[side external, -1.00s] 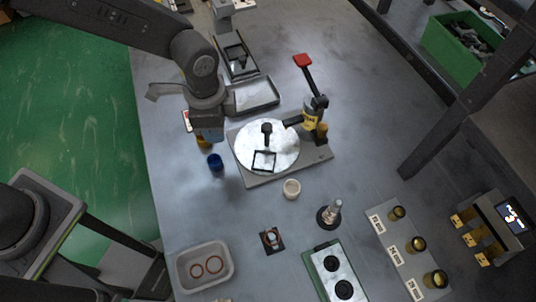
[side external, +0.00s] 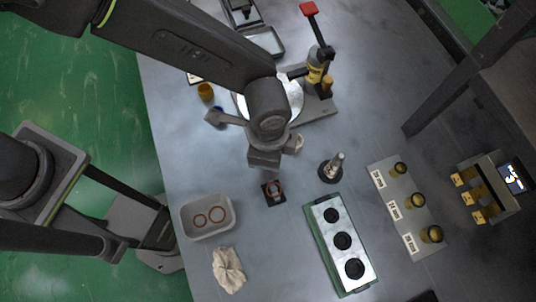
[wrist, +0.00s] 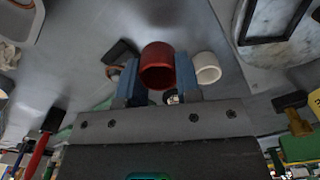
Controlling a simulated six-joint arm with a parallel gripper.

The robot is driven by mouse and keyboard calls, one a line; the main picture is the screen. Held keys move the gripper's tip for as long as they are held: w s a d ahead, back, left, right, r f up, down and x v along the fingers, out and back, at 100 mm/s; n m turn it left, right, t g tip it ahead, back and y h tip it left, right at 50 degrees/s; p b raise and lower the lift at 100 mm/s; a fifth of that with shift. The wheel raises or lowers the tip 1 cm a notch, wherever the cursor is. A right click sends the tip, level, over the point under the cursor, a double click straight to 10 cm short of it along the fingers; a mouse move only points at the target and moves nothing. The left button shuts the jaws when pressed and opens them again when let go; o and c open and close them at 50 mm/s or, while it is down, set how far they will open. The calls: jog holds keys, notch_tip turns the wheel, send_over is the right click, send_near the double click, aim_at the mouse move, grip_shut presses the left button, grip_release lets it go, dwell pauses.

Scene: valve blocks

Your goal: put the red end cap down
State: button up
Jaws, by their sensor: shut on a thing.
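The red end cap (wrist: 158,62) is a short hollow cylinder. In the wrist view it sits between the two blue fingers of my gripper (wrist: 158,78), which is shut on it. In the side view my gripper (side external: 264,160) is over the grey table, between the press and the small dark square pad (side external: 273,193). There the arm and gripper hide the red cap, so its height above the table cannot be told. A cream ring-shaped cap (wrist: 206,67) shows just right of the fingers in the wrist view.
A lever press (side external: 318,62) with a round white plate stands behind my gripper. A grey tray (side external: 187,228) with two rings, a beige cloth (side external: 228,270), a metal peg on a dark base (side external: 331,170) and a green-framed block (side external: 342,240) stand nearer.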

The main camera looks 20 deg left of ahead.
jog(key=shift+f, duration=2)
jog(key=shift+f, duration=0.1)
jog(key=o, duration=0.6)
notch_tip(320, 180, up, 12)
jog(key=shift+r, duration=0.15)
